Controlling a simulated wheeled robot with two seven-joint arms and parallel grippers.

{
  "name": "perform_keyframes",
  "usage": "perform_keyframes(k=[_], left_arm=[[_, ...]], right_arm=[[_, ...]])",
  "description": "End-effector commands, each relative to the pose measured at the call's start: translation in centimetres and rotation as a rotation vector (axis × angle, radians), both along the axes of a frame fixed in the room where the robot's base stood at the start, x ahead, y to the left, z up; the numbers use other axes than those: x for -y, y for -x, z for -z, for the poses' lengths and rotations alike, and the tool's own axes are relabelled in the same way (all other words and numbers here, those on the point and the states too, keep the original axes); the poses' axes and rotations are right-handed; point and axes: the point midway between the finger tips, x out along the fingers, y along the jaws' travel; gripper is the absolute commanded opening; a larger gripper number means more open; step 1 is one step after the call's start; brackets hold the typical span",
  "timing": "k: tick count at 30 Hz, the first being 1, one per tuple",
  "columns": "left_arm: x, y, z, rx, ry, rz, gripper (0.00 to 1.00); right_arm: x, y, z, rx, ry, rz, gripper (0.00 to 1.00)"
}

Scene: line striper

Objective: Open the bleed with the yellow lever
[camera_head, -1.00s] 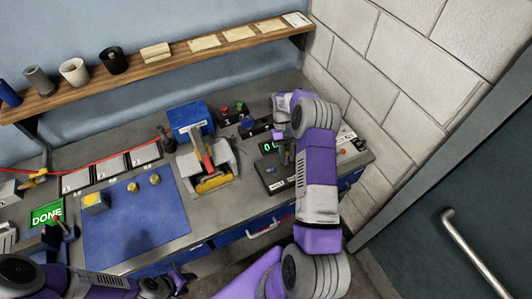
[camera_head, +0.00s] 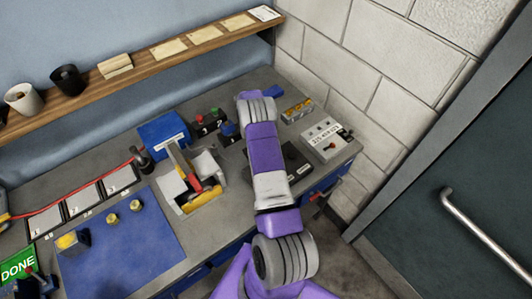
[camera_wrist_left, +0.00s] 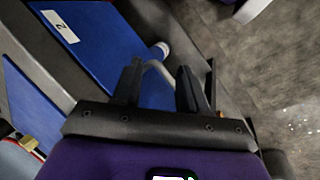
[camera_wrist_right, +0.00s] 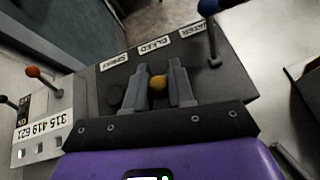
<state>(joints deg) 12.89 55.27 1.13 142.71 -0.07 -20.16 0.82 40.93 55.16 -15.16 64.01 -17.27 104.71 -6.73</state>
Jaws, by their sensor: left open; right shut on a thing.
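The yellow lever (camera_wrist_right: 157,83) shows its knob between the fingers of my right gripper (camera_wrist_right: 160,75), which is shut on it. It stands on a dark grey valve box (camera_wrist_right: 232,82), in line with the middle label, BLEED; the lever's lower part is hidden. A blue-knobbed lever (camera_wrist_right: 208,8) stands on the same box to the right. In the head view my right arm covers the gripper and most of the dark box (camera_head: 298,162). My left gripper (camera_wrist_left: 160,75) is open and empty, by the bench's blue front.
A pale box with number windows (camera_wrist_right: 45,125) and an orange-red lever (camera_wrist_right: 35,72) adjoins the valve box. In the head view a grey fixture with a yellow roller (camera_head: 197,200) stands left of my right arm. The blue mat (camera_head: 120,245) lies farther left.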

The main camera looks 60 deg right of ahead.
Motion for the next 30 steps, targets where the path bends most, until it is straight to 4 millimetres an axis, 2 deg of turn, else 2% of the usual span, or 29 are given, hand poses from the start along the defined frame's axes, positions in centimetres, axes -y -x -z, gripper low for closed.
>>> perform_keyframes(k=[9, 10, 13, 23, 26, 30], left_arm=[[0.0, 0.0, 0.1, 0.000, 0.000, 0.000, 0.43], [0.0, 0.0, 0.1, 0.000, 0.000, 0.000, 0.43], [0.0, 0.0, 0.1, 0.000, 0.000, 0.000, 0.43], [0.0, 0.0, 0.0, 0.000, 0.000, 0.000, 0.43], [0.0, 0.0, 0.1, 0.000, 0.000, 0.000, 0.43], [0.0, 0.0, 0.3, 0.000, 0.000, 0.000, 0.43]], right_arm=[[-0.2, 0.0, 0.5, 0.002, -0.006, -0.001, 0.00], [-0.2, 0.0, 0.5, 0.002, -0.006, -0.001, 0.26], [-0.2, 0.0, 0.5, 0.002, -0.005, -0.001, 0.41], [-0.1, 0.0, -0.1, 0.000, -0.002, 0.000, 0.41], [0.0, 0.0, -1.2, 0.001, -0.001, 0.000, 0.41], [-0.1, 0.0, -3.9, 0.003, -0.002, -0.001, 0.41]])
